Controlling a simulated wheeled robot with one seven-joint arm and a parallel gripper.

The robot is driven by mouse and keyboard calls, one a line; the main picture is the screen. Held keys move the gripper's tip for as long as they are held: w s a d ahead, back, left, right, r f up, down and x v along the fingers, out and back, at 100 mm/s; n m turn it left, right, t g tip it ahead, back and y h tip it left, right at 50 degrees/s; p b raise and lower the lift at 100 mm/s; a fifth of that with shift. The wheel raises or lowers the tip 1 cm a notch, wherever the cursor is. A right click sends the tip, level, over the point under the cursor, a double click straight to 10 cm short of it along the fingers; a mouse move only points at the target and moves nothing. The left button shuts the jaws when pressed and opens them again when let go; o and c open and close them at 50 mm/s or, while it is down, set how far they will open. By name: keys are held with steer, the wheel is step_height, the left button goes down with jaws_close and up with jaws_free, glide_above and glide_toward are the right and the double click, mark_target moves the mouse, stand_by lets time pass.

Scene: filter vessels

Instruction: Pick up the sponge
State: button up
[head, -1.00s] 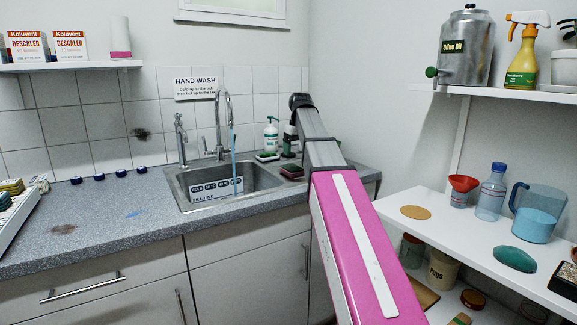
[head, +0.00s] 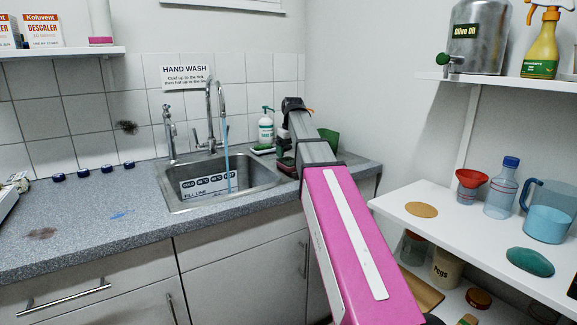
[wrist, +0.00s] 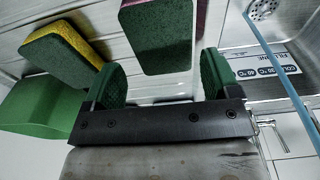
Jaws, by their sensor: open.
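In the wrist view a sponge (wrist: 157,38) with a dark green scouring face lies ahead of my gripper (wrist: 160,72), roughly in line with the gap between its green-padded fingers. The gripper is open and empty. The sponge's near end appears level with the fingertips; I cannot tell the height between them. A second sponge (wrist: 65,50), green with a yellow side, lies outside the left finger. In the head view my arm largely hides the gripper, and a dark sponge (head: 287,164) shows beside the sink, partly covered.
The steel sink (head: 222,181) with running water is left of the arm and shows right in the wrist view (wrist: 262,62). A soap bottle (head: 266,127) stands behind it. A green object (head: 329,140) is right of the arm. A shelf (head: 450,215) holds vessels at right.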

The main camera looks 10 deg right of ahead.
mark_target(288, 160)
steer(key=shift+w+a+f, duration=0.1)
steer(key=shift+f, duration=1.1)
steer(key=shift+a+f, duration=0.1)
steer(key=shift+f, duration=1.05)
steer(key=c, duration=0.7)
steer(key=shift+c, duration=0.2)
steer(key=shift+r, duration=0.5)
steer(key=r, duration=0.2)
steer(key=a+r, duration=0.1)
steer(key=shift+s+r, duration=0.25)
steer(key=shift+r, duration=0.1)
steer(key=s+a+r, duration=0.5)
steer(key=a+r, duration=0.1)
steer(key=a, duration=0.3)
steer(key=shift+s+r, duration=0.15)
steer(key=shift+s, duration=0.1)
